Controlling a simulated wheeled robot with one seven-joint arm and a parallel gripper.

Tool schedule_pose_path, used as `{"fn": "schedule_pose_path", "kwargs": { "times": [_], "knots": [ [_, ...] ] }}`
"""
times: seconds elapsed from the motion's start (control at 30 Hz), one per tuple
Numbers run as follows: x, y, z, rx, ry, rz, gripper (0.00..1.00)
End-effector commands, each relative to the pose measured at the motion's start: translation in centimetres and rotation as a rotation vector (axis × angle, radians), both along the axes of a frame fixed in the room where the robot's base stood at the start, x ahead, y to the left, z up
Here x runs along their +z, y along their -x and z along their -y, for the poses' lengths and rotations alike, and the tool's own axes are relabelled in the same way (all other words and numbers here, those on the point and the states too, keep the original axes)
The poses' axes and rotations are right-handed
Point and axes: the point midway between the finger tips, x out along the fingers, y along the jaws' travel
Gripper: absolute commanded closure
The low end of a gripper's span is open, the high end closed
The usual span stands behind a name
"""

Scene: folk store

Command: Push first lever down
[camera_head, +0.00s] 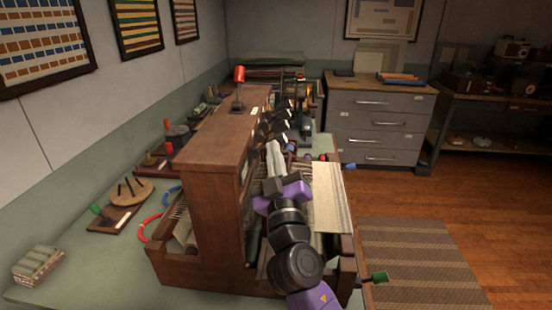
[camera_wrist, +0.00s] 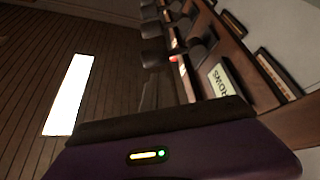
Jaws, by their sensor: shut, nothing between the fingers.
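A row of several black-handled levers (camera_head: 279,114) sticks out from the right side of a tall wooden cabinet (camera_head: 222,165) on a loom-like machine. The dark lever handles (camera_wrist: 152,30) also show at the top middle of the wrist view. The nearest lever handle (camera_head: 263,131) is close to the tip of my gripper (camera_head: 272,149). My gripper is shut and empty, pointing away along the cabinet's right side. I cannot tell whether it touches the lever. A label reading "ROWS" (camera_wrist: 222,79) is on the panel beside the levers.
A red lamp-like part (camera_head: 239,75) stands on the cabinet top. Pale woven cloth (camera_head: 327,196) lies on the loom to the right of my gripper. A grey drawer chest (camera_head: 378,122) stands behind, and a striped rug (camera_head: 417,263) lies on the open floor at right.

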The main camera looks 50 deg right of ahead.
Motion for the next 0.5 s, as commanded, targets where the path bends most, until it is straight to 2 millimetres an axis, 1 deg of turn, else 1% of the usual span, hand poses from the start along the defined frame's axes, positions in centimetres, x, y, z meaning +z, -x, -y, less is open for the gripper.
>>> {"fn": "schedule_pose_path", "kwargs": {
  "times": [0.03,0.2,0.33,0.5],
  "knots": [
    [0.8,-0.6,0.5,-0.001,0.001,0.0,1.0],
    [1.3,-2.0,1.5,0.0,0.0,0.0,1.0],
    [1.4,-2.5,1.9,0.0,-0.001,-0.001,1.0],
    [1.4,-2.6,1.9,0.002,0.0,-0.001,1.0]
  ]
}}
